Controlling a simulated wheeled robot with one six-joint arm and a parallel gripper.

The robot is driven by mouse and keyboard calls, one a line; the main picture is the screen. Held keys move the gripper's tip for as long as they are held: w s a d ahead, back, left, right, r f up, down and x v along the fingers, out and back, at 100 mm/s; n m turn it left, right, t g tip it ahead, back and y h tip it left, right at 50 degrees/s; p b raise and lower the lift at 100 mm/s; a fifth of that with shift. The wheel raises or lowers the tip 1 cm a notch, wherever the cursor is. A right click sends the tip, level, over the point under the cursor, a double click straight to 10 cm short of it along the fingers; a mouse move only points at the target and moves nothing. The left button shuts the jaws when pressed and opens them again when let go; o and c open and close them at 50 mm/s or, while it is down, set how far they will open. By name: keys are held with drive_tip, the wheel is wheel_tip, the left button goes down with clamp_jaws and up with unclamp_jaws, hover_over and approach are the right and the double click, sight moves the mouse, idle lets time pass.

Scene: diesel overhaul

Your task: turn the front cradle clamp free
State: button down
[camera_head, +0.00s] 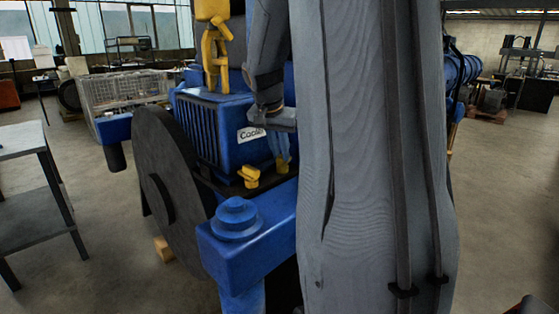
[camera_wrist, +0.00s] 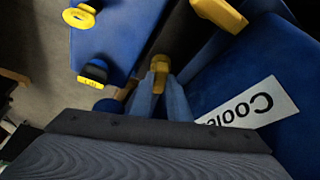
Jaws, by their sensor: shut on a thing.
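My gripper (camera_wrist: 161,82) is shut on a small yellow clamp piece (camera_wrist: 160,65), which I take for the front cradle clamp. In the wrist view the blue-grey fingers stand on either side of it, close beside the blue cooler (camera_wrist: 215,70). In the head view my gripper (camera_head: 283,163) points down beside the cooler (camera_head: 240,112), and the held piece is mostly hidden by the fingers. Another yellow piece (camera_head: 250,177) sits to the left of the fingers at the cooler's foot.
A yellow hook (camera_head: 216,60) hangs just above the cooler. A blue beam (camera_head: 260,235) with a round stepped knob stands in front. A large dark disc (camera_head: 165,190) is at left. A grey table (camera_head: 25,140) stands far left, with open floor between.

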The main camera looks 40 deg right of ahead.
drive_tip(key=shift+m+g+b, duration=0.3)
drive_tip(key=shift+m+b, duration=0.3)
drive_tip(key=shift+m, duration=0.1)
drive_tip(key=c, duration=1.7)
unclamp_jaws()
drive_tip(key=shift+w, duration=0.1)
drive_tip(key=shift+b+v, duration=0.5)
drive_tip(key=shift+v, duration=3.5)
